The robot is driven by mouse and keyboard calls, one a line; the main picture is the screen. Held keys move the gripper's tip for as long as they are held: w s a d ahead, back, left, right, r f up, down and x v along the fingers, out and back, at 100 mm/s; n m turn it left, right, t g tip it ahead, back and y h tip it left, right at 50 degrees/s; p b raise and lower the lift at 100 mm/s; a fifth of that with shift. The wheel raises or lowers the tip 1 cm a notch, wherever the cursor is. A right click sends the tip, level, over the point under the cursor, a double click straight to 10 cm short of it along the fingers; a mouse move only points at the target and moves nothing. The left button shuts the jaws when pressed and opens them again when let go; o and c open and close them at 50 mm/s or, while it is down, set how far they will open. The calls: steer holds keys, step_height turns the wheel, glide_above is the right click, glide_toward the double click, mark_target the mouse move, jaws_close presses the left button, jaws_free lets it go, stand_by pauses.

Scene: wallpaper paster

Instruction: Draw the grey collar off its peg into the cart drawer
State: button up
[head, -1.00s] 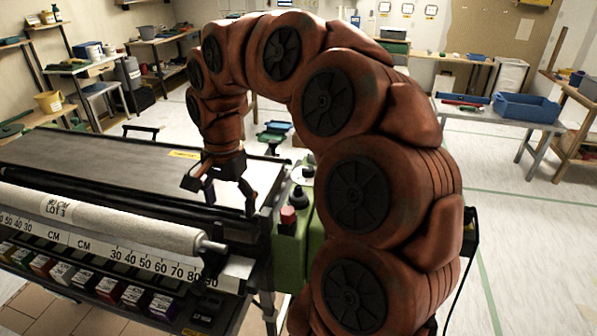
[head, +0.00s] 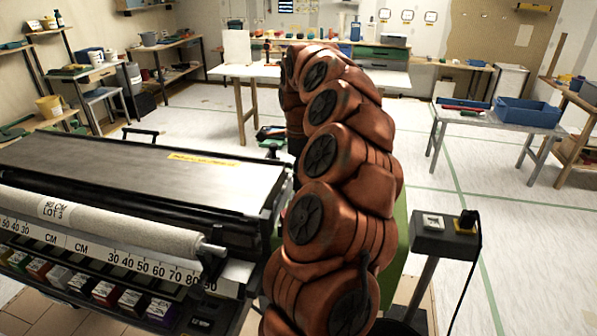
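I cannot make out the grey collar or its peg in the head view. A small green and dark thing (head: 272,142) shows just left of my arm, beyond the pasting machine. It may be part of the cart, but my arm covers most of that spot and no drawer can be made out. My arm rises from the lower middle and bends away over the floor behind the machine. My gripper is hidden behind my own arm links, so its fingers and anything in them do not show.
The pasting machine (head: 130,165), with a paper roll (head: 95,218) on its front, fills the left. A pedestal box (head: 445,238) stands close right of my arm. A table with a blue bin (head: 527,110) is farther right. Open floor lies between them.

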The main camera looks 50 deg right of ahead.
steer(key=shift+f+p, duration=0.7)
steer(key=shift+f, duration=2.75)
steer(key=c, duration=1.4)
steer(key=shift+r+b, duration=0.5)
steer(key=shift+r, duration=2.85)
steer(key=shift+r, duration=0.1)
steer(key=shift+r, duration=1.95)
